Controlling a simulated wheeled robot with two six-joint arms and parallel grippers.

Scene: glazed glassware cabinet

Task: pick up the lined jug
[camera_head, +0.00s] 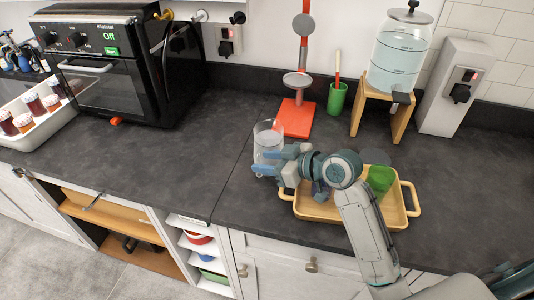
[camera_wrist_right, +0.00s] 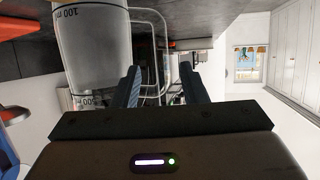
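The lined jug (camera_head: 268,139) is clear, with a handle and dark measuring marks. It stands on the dark worktop left of the wooden tray. In the right wrist view the jug (camera_wrist_right: 92,45) fills the upper left, with "100" marks showing, and its handle (camera_wrist_right: 165,50) runs down between the two fingers. My right gripper (camera_head: 268,163) is at the jug's near right side. In the right wrist view the right gripper (camera_wrist_right: 160,88) is open, with a gap on either side of the handle. Its fingers hide part of the jug in the head view. My left gripper is not in view.
A wooden tray (camera_head: 305,208) with a green cup (camera_head: 380,179) lies under my right arm. A red-based stand (camera_head: 296,118), a green pot (camera_head: 337,98) and a water dispenser (camera_head: 397,58) stand behind. A black oven (camera_head: 110,70) is at left. The worktop left of the jug is clear.

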